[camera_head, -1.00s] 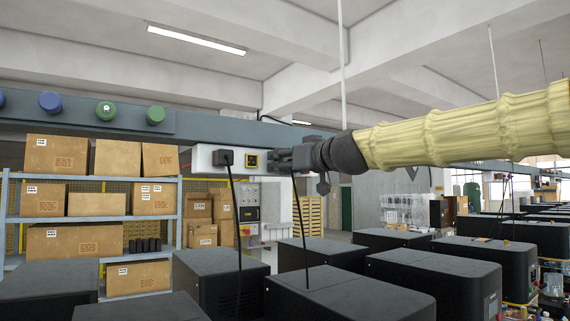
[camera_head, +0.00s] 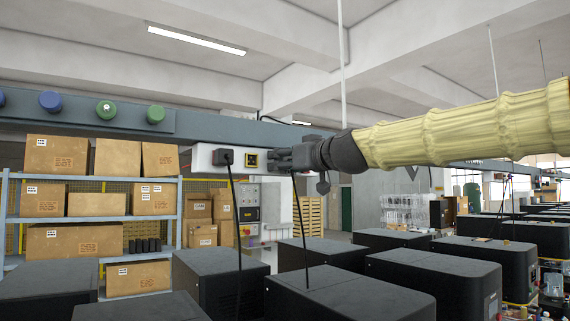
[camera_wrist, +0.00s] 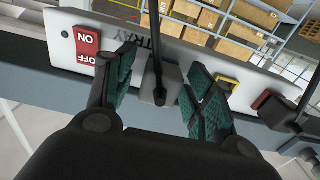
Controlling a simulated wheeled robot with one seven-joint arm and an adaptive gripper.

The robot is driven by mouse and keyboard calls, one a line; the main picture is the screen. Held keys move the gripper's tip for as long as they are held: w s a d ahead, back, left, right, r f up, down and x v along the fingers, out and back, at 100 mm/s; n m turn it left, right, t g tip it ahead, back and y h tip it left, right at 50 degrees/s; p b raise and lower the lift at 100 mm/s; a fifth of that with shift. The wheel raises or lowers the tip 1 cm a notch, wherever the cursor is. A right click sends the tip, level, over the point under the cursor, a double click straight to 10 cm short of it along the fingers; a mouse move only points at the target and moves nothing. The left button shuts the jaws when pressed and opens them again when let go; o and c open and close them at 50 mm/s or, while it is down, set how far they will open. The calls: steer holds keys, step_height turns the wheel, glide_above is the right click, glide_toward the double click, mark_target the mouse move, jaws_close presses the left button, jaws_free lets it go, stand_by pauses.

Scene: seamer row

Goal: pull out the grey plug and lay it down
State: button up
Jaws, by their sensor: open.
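The grey plug (camera_wrist: 160,86) sits in the white panel (camera_wrist: 72,18) in the wrist view, with a black cable rising from it in that picture. My gripper (camera_wrist: 161,92) is open, with one teal-padded finger on each side of the plug. The fingers do not look closed on it; whether either touches it I cannot tell. In the head view my gripper (camera_head: 284,159) is at the right end of the white panel (camera_head: 204,160) and hides the grey plug. A cable (camera_head: 301,225) hangs below it.
A black plug (camera_head: 223,157) with its own hanging cable and a yellow-framed socket (camera_head: 251,160) are left of my gripper. A red ON/OFF switch (camera_wrist: 86,46) is on the panel. Black machine tops (camera_head: 345,292) stand below; a shelf of boxes (camera_head: 90,185) is behind.

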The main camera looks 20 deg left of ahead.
stand_by(0.4)
jaws_close()
steer(key=shift+s+f+b, duration=0.1)
steer(key=shift+b, duration=0.25)
steer(key=shift+b+v, duration=1.2)
steer(key=shift+v, duration=1.75)
